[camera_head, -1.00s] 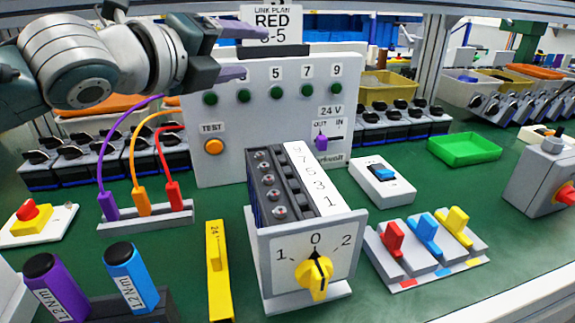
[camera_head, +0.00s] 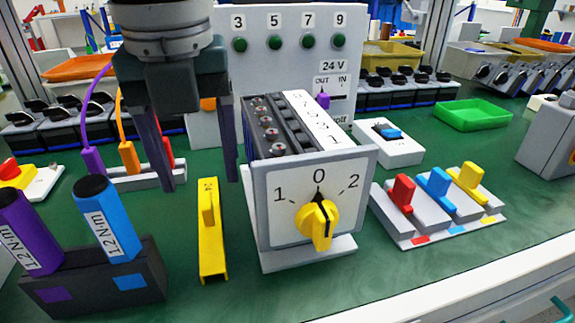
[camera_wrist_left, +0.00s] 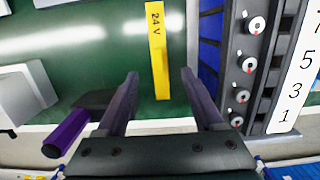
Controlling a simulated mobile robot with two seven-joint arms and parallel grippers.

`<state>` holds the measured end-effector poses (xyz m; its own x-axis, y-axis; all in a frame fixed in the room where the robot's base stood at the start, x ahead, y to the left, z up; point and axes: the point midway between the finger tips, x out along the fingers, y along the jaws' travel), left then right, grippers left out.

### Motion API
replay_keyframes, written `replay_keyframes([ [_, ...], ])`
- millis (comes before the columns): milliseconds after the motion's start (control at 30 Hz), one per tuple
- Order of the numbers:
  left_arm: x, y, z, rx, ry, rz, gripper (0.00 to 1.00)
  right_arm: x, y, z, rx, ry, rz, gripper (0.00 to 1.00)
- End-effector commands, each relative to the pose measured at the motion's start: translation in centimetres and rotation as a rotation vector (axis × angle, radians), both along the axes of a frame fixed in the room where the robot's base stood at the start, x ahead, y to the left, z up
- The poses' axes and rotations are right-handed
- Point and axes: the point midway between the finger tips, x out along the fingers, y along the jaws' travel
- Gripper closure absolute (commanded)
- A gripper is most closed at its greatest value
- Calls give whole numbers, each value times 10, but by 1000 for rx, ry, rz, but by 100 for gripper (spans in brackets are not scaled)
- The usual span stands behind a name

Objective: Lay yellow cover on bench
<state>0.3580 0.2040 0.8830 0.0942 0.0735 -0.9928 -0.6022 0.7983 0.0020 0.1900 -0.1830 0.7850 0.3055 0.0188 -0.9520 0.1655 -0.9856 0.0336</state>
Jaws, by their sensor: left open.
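The yellow cover (camera_head: 212,250), a long narrow piece with a raised grip and a "24 V" label, is on the green bench (camera_head: 300,292) just left of the rotary switch box (camera_head: 283,200). My left gripper (camera_head: 202,184) points down with its fingers apart, above and slightly behind the cover in the head view. In the left wrist view the cover (camera_wrist_left: 158,48) shows between the open fingers (camera_wrist_left: 160,76), apart from both. My right gripper is not in view.
A dark holder (camera_head: 95,285) with purple and blue torque tools stands to the left. A plug strip (camera_head: 150,178) with cables is behind the left fingers. The red, blue and yellow lever block (camera_head: 435,205) is at right. The front bench strip is clear.

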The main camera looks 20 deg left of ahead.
Motion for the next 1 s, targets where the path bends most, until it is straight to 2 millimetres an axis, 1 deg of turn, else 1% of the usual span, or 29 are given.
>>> replay_keyframes([
  [33, 0, 1, -10, 0, 1, 0, 31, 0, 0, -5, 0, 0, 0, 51],
  [167, 3, 3, -25, 0, 0, 0, 31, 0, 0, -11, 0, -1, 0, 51],
  [300, 7, 8, -48, 0, 0, 2, 31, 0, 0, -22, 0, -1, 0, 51],
  [400, 8, 8, -60, 1, -1, -1, 31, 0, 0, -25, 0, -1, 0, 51],
  [500, 9, 9, -65, 0, -1, -1, 31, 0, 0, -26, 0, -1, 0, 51],
  [700, 9, 9, -65, 0, -3, -1, 31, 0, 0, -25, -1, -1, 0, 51],
  [733, 9, 9, -65, 0, -3, -1, 32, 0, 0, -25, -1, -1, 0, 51],
  [767, 9, 9, -65, 0, -3, -1, 36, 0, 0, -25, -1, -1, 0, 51],
  [1000, 9, 9, -65, 0, -3, -1, 63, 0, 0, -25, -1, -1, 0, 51],
])
